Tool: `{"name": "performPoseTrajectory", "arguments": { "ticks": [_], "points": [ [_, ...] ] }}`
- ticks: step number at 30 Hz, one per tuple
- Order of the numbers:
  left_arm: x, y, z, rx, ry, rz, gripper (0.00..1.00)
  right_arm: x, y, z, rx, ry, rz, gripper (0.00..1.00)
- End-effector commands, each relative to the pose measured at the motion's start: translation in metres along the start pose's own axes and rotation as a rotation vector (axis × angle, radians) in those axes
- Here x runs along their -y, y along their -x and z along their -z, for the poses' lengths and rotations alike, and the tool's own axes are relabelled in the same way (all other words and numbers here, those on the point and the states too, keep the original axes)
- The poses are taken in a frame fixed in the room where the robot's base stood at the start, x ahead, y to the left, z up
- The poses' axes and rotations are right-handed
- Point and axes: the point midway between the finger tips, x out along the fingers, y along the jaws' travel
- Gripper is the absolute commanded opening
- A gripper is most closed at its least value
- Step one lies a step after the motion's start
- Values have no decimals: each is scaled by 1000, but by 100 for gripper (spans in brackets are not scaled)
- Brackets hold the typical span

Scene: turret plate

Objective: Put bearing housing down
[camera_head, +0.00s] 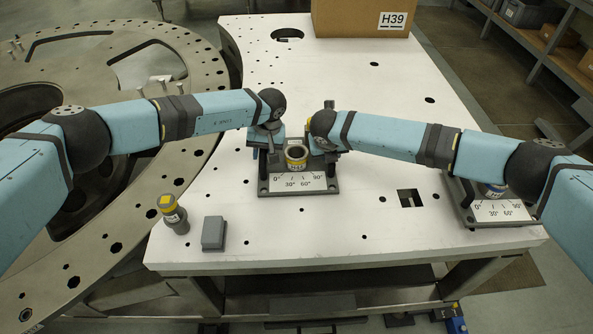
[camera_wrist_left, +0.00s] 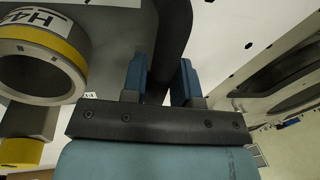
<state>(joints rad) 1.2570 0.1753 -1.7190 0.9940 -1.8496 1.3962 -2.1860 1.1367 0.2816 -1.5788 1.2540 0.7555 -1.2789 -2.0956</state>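The bearing housing (camera_head: 296,155) is a dark round ring with a yellow band and a white label. It sits at or just above a dark fixture (camera_head: 262,187) with an angle scale, in the middle of the white table. It also shows in the left wrist view (camera_wrist_left: 42,50), at the upper left. My left gripper (camera_head: 267,143) is at its left side. In the left wrist view its blue fingers (camera_wrist_left: 160,82) stand apart with a dark curved part between or behind them; whether they grip it is unclear. My right gripper (camera_head: 325,143) is at its right side, its fingertips partly hidden.
A second fixture (camera_head: 478,213) with a blue-banded part stands at the right edge. A cardboard box (camera_head: 360,18) labelled H39 is at the back. A yellow-topped cylinder (camera_head: 173,214) and a grey block (camera_head: 213,233) stand at front left. A large holed ring plate (camera_head: 160,195) lies left.

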Motion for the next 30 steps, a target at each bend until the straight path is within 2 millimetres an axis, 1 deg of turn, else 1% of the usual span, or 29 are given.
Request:
{"name": "performPoseTrajectory", "arguments": {
  "ticks": [1,2,15,19,23,30],
  "points": [
    [1,0,0,0,1,0,39,1,1,-1,1,-1,0,39],
    [0,0,0,0,1,0,46,0,1,-1,1,-1,0,46],
    [0,1,0,0,0,-2,46,0,1,0,0,0,-2,47],
    [0,8,1,-2,0,-3,46,-1,1,0,0,0,-2,47],
    [0,27,1,-2,-1,-3,46,-1,1,0,0,0,-2,47],
    [0,79,2,-2,-1,-3,46,-1,1,0,0,0,-2,47]
  ]
}}
